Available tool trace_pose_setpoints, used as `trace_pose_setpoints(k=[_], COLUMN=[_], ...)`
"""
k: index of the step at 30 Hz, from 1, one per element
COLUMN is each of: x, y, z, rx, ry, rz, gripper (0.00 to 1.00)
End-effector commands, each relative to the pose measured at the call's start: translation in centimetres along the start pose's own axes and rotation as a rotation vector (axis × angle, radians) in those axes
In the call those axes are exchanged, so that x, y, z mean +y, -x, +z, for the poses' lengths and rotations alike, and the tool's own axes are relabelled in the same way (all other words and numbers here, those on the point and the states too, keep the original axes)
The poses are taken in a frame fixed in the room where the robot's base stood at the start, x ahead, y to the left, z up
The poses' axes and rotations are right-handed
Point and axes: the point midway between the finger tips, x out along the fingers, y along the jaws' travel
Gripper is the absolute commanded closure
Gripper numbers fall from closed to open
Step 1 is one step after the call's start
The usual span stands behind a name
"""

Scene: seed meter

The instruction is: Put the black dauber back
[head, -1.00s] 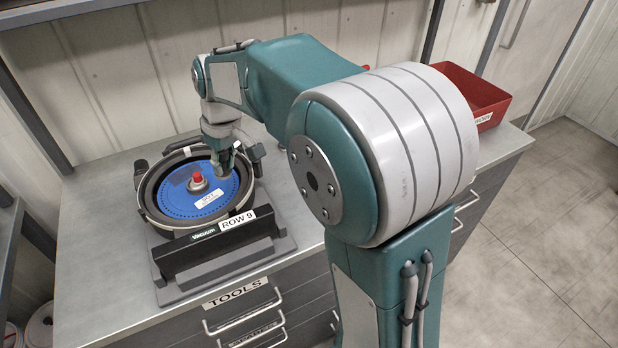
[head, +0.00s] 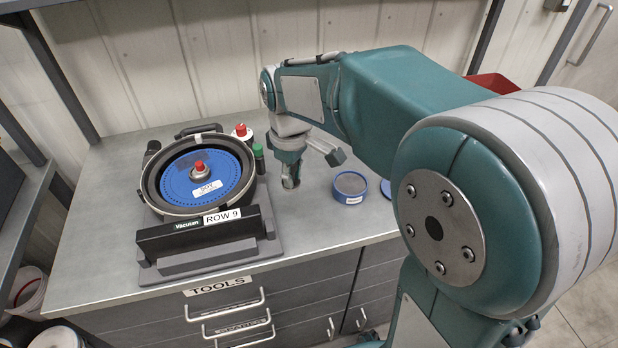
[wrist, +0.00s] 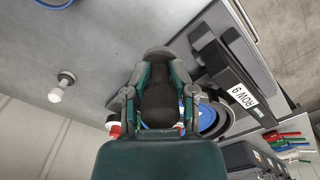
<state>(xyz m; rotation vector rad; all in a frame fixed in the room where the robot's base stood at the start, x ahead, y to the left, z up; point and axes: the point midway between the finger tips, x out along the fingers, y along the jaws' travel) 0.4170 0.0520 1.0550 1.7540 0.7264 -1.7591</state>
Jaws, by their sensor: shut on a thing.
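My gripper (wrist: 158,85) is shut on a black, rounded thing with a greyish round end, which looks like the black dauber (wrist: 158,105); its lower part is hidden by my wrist. In the head view my gripper (head: 291,181) points down over the bench, right of the seed meter. The dauber is not clear there. The seed meter (head: 148,190) holds a blue disc (head: 212,192) with a red-topped hub. A black "Vacuum, ROW 9" bar (head: 185,235) crosses its front.
A red-capped white bottle (head: 241,133) and a green-capped dark bottle (head: 258,158) stand behind the meter's right side. A round blue-rimmed tin (head: 350,188) sits right of my gripper. A small white knobbed piece (wrist: 62,87) shows in the wrist view.

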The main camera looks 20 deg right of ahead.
Motion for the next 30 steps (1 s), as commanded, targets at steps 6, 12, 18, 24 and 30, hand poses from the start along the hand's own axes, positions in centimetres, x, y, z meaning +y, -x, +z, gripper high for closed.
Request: trace_pose_setpoints(k=[6, 12, 18, 24, 30], x=[4.6, 7.9, 9.8, 10.8, 10.9], y=[-2.2, -5.1, -7.5, -8.7, -11.7], z=[-1.3, -2.3, -2.9, -3.2, -3.2], rx=[-0.002, -0.004, 0.000, -0.001, -0.002], ry=[-0.004, -0.003, -0.002, -0.002, -0.001], rz=[-0.002, -0.004, -0.001, -0.001, -0.002], gripper=[1.00, 1.00, 1.00, 1.00, 1.00])
